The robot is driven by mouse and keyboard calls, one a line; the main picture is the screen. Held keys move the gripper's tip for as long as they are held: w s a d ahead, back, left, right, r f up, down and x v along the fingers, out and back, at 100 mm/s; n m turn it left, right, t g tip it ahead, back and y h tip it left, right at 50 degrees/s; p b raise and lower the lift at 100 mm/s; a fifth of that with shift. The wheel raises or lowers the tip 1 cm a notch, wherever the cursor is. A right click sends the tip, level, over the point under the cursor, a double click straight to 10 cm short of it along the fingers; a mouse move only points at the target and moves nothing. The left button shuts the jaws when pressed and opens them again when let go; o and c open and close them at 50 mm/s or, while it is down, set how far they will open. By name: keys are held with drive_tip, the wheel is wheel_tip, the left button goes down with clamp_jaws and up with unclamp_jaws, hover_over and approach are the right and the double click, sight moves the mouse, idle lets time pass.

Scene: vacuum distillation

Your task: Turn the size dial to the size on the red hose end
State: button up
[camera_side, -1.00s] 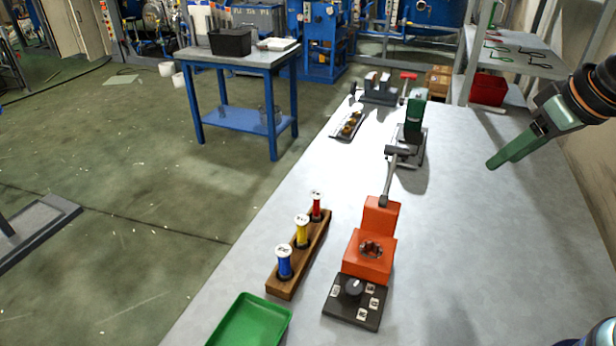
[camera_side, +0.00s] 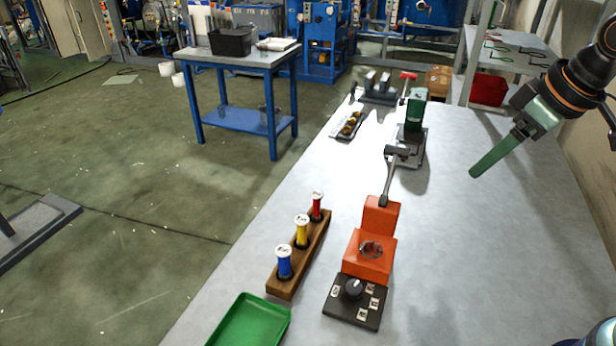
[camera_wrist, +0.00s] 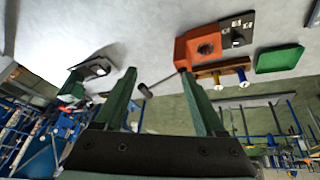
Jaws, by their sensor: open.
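The size dial (camera_side: 353,288) is a black knob on a dark plate (camera_side: 341,313) with several small white labels, too small to read. It is at the front of an orange machine (camera_side: 367,262) and also shows in the wrist view (camera_wrist: 238,39). The red hose end (camera_side: 317,208) stands upright in a wooden rack (camera_side: 286,287) beside yellow (camera_side: 302,232) and blue (camera_side: 284,264) ones. Its white top has a mark I cannot read. My gripper (camera_side: 474,174) is in the air, right of and behind the dial. In the wrist view its green fingers (camera_wrist: 158,73) are apart and empty.
A green tray (camera_side: 250,322) lies at the front left of the table. A long lever (camera_side: 388,176) rises behind the orange machine. A green device (camera_side: 413,125), a small tray of brass parts (camera_side: 347,125) and a grey fixture (camera_side: 377,94) stand farther back. The right of the table is clear.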

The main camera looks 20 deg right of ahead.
drive_tip(key=w+a+f+n+g, duration=0.1)
drive_tip(key=a+f+n+g, duration=0.1)
drive_tip(key=a+n, duration=0.35)
drive_tip(key=w+a+f+n+g, duration=0.1)
drive_tip(key=w+a+f+n, duration=0.1)
drive_tip(key=a+n, duration=0.4)
drive_tip(key=n+g, duration=0.2)
drive_tip(key=n, duration=0.9)
hover_over(353, 288)
wheel_tip(353, 288, down, 6)
wheel_tip(353, 288, down, 12)
drive_tip(key=shift+r, duration=0.1)
clamp_jaws()
